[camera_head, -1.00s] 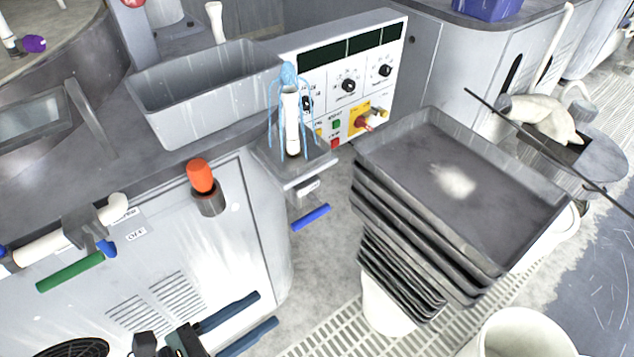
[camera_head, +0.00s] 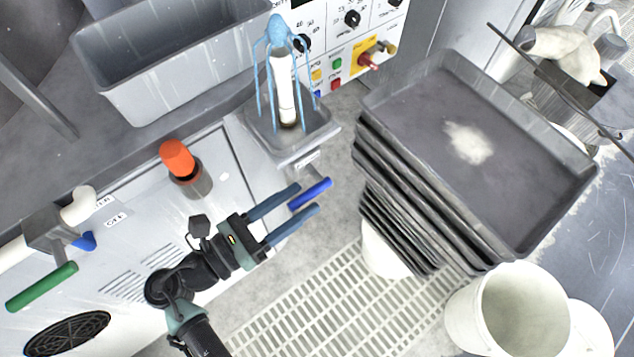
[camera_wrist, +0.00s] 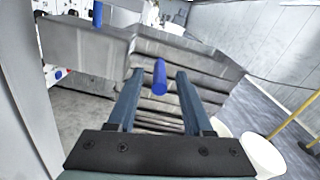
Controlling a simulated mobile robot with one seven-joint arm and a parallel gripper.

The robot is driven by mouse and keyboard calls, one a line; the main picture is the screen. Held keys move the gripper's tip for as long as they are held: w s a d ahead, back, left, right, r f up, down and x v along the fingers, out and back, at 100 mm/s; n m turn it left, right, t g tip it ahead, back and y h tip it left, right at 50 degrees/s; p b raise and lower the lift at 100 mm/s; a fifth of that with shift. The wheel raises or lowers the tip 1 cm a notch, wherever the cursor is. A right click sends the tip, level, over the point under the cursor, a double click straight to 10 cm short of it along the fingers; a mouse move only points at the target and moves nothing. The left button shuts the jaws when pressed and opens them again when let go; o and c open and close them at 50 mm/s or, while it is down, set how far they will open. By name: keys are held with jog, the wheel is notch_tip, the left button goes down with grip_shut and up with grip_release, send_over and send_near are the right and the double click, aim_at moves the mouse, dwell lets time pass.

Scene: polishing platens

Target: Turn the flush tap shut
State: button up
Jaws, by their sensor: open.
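A blue bar handle (camera_head: 310,193), likely the flush tap's, sits below a small grey shelf (camera_head: 290,150). The label above the handle is too small to read. My gripper (camera_head: 306,199) is open, its two blue-grey fingertips at the handle. In the wrist view the handle (camera_wrist: 160,78) shows between the open fingers of my gripper (camera_wrist: 160,73), with gaps on both sides. I cannot tell whether either finger touches it. The tap's body is mostly hidden under the shelf.
A stack of grey trays (camera_head: 530,230) stands close to the right of the handle. A light-blue thing with thin legs (camera_head: 277,35) stands around a white tube on the shelf. A red-orange knob (camera_head: 177,157) and a green-handled tap (camera_head: 42,287) are on the left. A white bucket (camera_head: 470,318) stands low right.

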aim_at(317, 187)
jog(key=shift+x, duration=2.4)
grip_shut()
